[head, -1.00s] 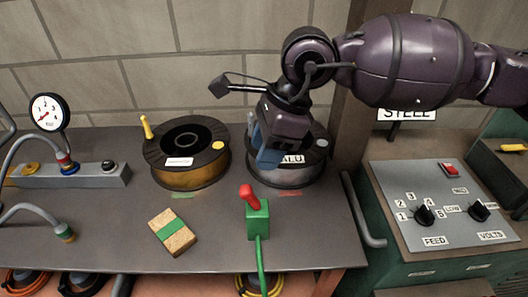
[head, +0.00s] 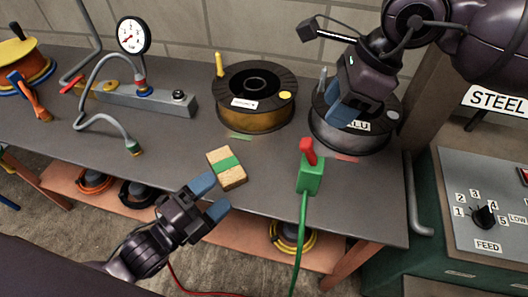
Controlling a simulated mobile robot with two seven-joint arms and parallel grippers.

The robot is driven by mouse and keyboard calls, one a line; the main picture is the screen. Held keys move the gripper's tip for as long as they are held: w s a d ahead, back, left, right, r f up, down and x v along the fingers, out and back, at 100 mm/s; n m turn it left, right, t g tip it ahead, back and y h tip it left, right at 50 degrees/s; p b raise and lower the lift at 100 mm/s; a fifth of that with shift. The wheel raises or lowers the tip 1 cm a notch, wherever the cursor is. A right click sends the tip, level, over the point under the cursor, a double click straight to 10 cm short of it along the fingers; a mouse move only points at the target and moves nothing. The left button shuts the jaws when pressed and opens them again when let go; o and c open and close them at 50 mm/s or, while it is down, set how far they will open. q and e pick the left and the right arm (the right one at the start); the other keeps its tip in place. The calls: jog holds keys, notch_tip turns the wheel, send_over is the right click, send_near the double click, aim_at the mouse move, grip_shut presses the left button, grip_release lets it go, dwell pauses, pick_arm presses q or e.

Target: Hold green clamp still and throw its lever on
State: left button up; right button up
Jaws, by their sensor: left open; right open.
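The green clamp (head: 312,178) stands near the front edge of the grey bench, with its red lever (head: 307,150) upright on top. A green cable (head: 301,240) runs from it down over the bench edge. My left gripper (head: 209,195) is open and empty, with blue fingertips at the bench's front edge, left of the clamp and just below the wooden block. My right gripper (head: 335,106) is open above and behind the clamp, in front of the ALU spool (head: 357,138), and hides part of that spool. Neither gripper touches the clamp.
A wooden block with a green band (head: 227,168) lies left of the clamp. A brown spool (head: 256,115) stands behind. A gauge (head: 133,36) and manifold (head: 155,100) with hoses are at left. A control panel (head: 488,196) is at right. Bare bench lies between block and clamp.

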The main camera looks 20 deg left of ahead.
pick_arm(q)
jog(key=w+d+r+m+g+h, duration=0.3)
jog(key=m+g+h, duration=0.2)
jog(key=m, duration=0.6)
jog(key=w+d+r+m+g+h, duration=0.3)
jog(key=w+d+m+g+h, duration=0.15)
jog(key=m, duration=0.55)
jog(key=m+g, duration=0.7)
jog(key=m, duration=0.4)
send_near(313, 165)
jog(key=shift+w+a+f+y, duration=0.25)
jog(key=shift+w+y, duration=0.1)
jog(key=shift+y, duration=0.1)
jog(key=shift+d+m, duration=0.1)
jog(key=shift+m, duration=0.2)
jog(key=d, duration=1)
jog(key=shift+d, duration=0.3)
jog(key=shift+c, duration=0.5)
